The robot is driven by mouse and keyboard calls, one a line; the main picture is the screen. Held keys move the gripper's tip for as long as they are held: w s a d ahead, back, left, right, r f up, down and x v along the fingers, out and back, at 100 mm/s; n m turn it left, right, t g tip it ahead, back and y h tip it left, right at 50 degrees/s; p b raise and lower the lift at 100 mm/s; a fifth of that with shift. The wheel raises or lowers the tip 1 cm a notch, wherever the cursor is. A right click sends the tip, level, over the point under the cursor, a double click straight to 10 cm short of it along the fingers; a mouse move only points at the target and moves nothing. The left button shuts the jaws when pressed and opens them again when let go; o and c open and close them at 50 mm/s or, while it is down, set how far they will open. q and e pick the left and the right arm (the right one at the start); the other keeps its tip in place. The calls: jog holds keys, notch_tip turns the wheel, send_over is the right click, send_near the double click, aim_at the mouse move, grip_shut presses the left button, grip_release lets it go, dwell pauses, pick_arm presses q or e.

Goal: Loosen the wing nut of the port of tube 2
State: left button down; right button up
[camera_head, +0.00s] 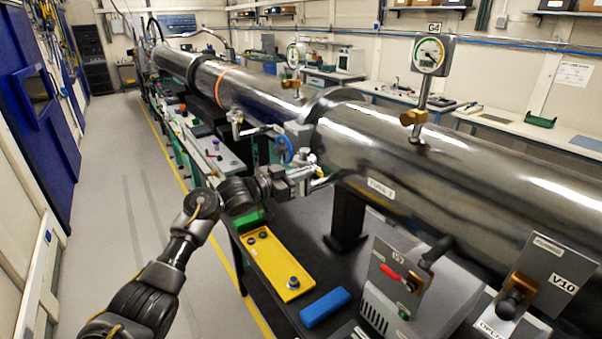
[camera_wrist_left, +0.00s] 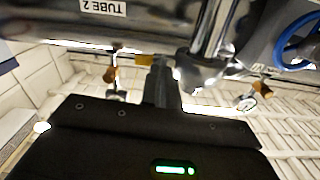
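Tube 2 (camera_head: 470,190) is the large polished steel pipe on the right, marked by a "TUBE 2" label (camera_head: 381,188); the label also shows upside down in the left wrist view (camera_wrist_left: 103,7). My left gripper (camera_head: 312,178) is at this fitting, just left of the label. In the left wrist view its dark finger (camera_wrist_left: 160,84) reaches up close beside the fitting. I cannot tell whether it touches, or whether the fingers are closed. The wing nut is not clearly distinguishable. My right gripper is not in view.
A yellow plate (camera_head: 270,264) and a blue block (camera_head: 325,307) lie on the dark bench below. The V9 valve box (camera_head: 398,276) and V10 panel (camera_head: 540,280) stand at front right. A gauge (camera_head: 429,54) rises from the tube. The aisle floor at left is clear.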

pick_arm(q)
jog(key=shift+r, duration=0.1)
jog(key=c, duration=1.6)
grip_release()
jog(key=shift+d, duration=0.1)
jog(key=shift+c, duration=0.2)
